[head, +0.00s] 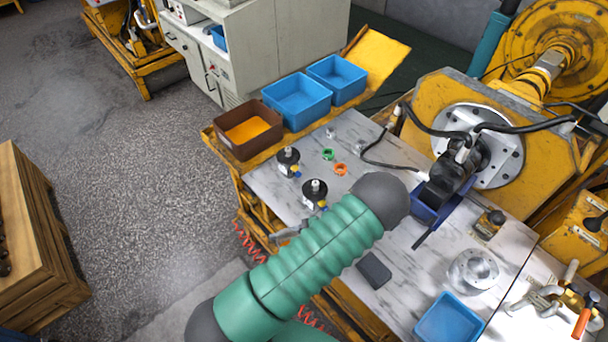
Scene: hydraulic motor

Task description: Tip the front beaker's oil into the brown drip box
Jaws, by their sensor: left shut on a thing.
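The brown drip box (231,143) stands at the table's far left edge, with an orange-yellow surface inside. Two small black-topped vessels with pale knobs, which I take as the beakers, stand in front of it: the rear one (287,158) and the front beaker (313,190). My green left arm comes up from the bottom and covers part of the table. A grey part of my left gripper (290,232) shows beside the arm, just below the front beaker. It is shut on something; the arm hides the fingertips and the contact. My right gripper is not in view.
Two blue bins (297,114) stand behind the drip box. A green ring (327,154) and an orange ring (340,169) lie right of the beakers. A dark block (374,271) and another blue bin (449,322) lie nearer. The yellow machine (440,104) blocks the right.

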